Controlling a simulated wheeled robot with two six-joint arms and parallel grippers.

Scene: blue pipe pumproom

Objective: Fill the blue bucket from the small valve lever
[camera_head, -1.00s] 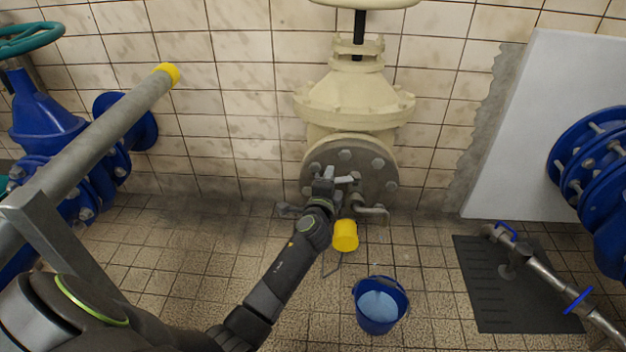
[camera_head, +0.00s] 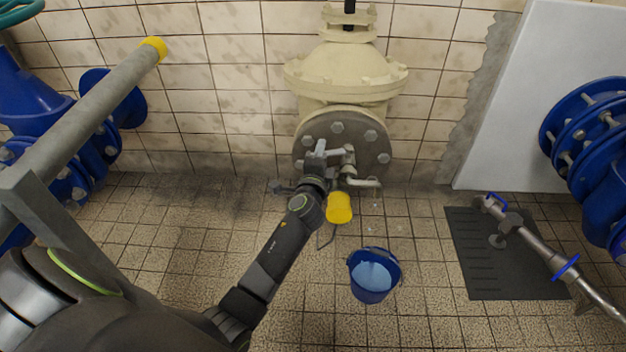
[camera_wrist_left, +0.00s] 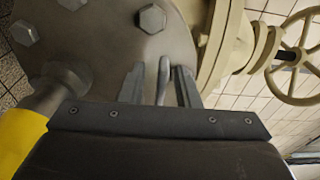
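The blue bucket (camera_head: 375,291) stands upright on the tiled floor, with light blue water (camera_head: 372,275) inside. It is below and to the right of a round grey flange (camera_head: 372,145) on the cream valve. A small grey valve lever (camera_head: 337,152) is at the front of this flange, above a short spout (camera_head: 362,183). My left gripper (camera_head: 319,152) is at the lever. In the left wrist view my left gripper (camera_wrist_left: 158,85) has its fingers apart, with the lever (camera_wrist_left: 163,76) between them, closer to the right finger. My right gripper is not in view.
A yellow-ended part (camera_head: 340,208) hangs below the flange, close to my left arm. A grey rail (camera_head: 95,110) with a yellow cap runs along the left. Blue pipework (camera_head: 590,140) and a dark mat (camera_head: 500,265) are at the right. Floor around the bucket is clear.

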